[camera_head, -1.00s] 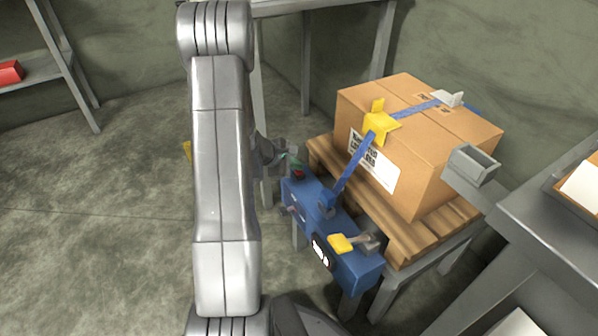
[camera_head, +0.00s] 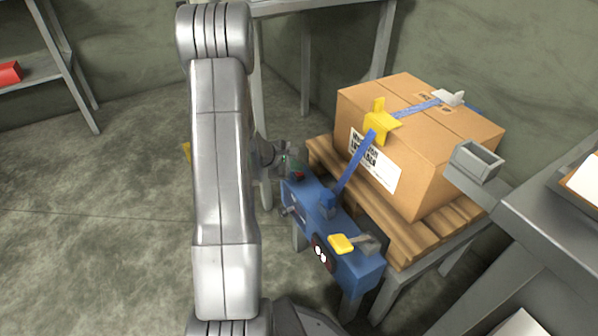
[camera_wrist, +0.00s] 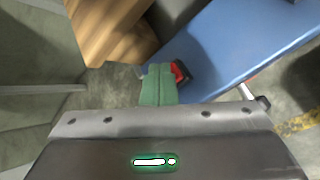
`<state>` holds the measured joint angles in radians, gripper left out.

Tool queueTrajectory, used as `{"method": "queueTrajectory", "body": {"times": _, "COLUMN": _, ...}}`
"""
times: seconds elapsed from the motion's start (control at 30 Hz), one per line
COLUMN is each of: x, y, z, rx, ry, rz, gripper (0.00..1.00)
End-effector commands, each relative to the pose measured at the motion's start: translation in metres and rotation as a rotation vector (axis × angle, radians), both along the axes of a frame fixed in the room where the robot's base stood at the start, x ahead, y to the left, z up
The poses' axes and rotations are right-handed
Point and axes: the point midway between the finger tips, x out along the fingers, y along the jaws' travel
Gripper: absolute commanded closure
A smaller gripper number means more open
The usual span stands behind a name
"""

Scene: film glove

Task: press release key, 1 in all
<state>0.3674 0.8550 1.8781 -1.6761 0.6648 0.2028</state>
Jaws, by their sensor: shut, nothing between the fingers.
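A blue strapping device (camera_head: 353,269) stands at the front edge of the pallet, with a blue strap (camera_head: 354,164) running from it over a cardboard box (camera_head: 422,130). A small red key (camera_head: 299,175) sits at the device's far-left end, partly hidden by my gripper. It also shows in the wrist view (camera_wrist: 181,72). My gripper (camera_head: 292,163) is shut and empty, its green fingertips over that end. In the wrist view the fingers (camera_wrist: 158,84) lie together and cover part of the red key. I cannot tell whether they touch it.
The device also has a yellow-topped lever (camera_head: 341,243) and a dark face with white marks (camera_head: 321,254). The box rests on a wooden pallet (camera_head: 432,235). A grey table (camera_head: 560,240) stands at right, and a shelf (camera_head: 45,68) at far left. Open floor lies left of my arm.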

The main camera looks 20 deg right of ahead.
Motion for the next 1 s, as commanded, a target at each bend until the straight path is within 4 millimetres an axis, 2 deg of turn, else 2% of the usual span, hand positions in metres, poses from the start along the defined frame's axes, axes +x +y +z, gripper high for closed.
{"method": "queueTrajectory", "body": {"times": 0.23, "x": 0.000, "y": 0.000, "z": 0.003, "rx": 0.001, "ry": 0.000, "rz": 0.001, "gripper": 1.00}}
{"method": "queueTrajectory", "body": {"times": 0.5, "x": 0.000, "y": 0.000, "z": 0.017, "rx": 0.000, "ry": 0.000, "rz": 0.000, "gripper": 1.00}}
{"method": "queueTrajectory", "body": {"times": 0.87, "x": 0.000, "y": 0.000, "z": 0.018, "rx": 0.000, "ry": 0.000, "rz": 0.000, "gripper": 1.00}}
{"method": "queueTrajectory", "body": {"times": 1.0, "x": 0.000, "y": 0.000, "z": 0.025, "rx": -0.001, "ry": -0.001, "rz": 0.001, "gripper": 1.00}}
